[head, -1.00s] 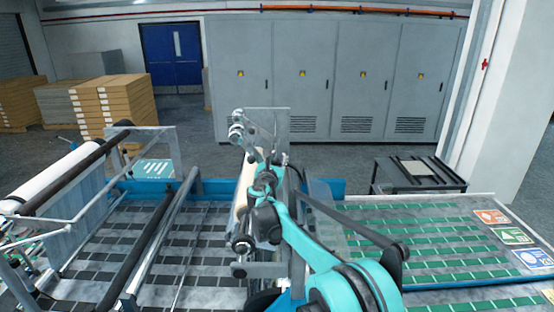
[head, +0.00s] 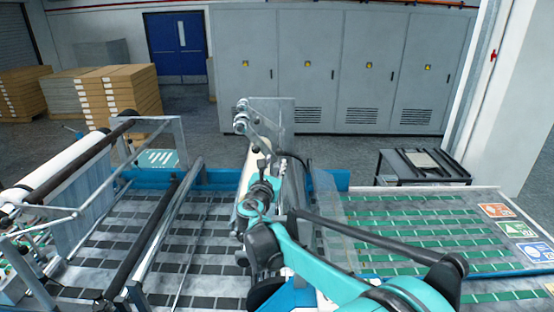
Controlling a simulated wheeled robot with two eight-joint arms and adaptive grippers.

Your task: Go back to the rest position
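My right arm comes in from the bottom right, teal and black. Its gripper (head: 262,190) is at the middle of the machine, in front of the cream roll (head: 253,165). The fingers are small and overlap the machine's metal parts, so I cannot tell whether they are open or touch the roll. My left gripper is not in view. A white roll (head: 68,157) is mounted at the left of the machine, with film hanging below it.
Dark and metal bars cross the left bed. The right bed (head: 425,235) carries green strips and colored sign cards (head: 508,228). A dark cart (head: 422,166) stands behind it. Grey cabinets (head: 335,75), a blue door (head: 180,48) and stacked boxes (head: 115,95) are farther back.

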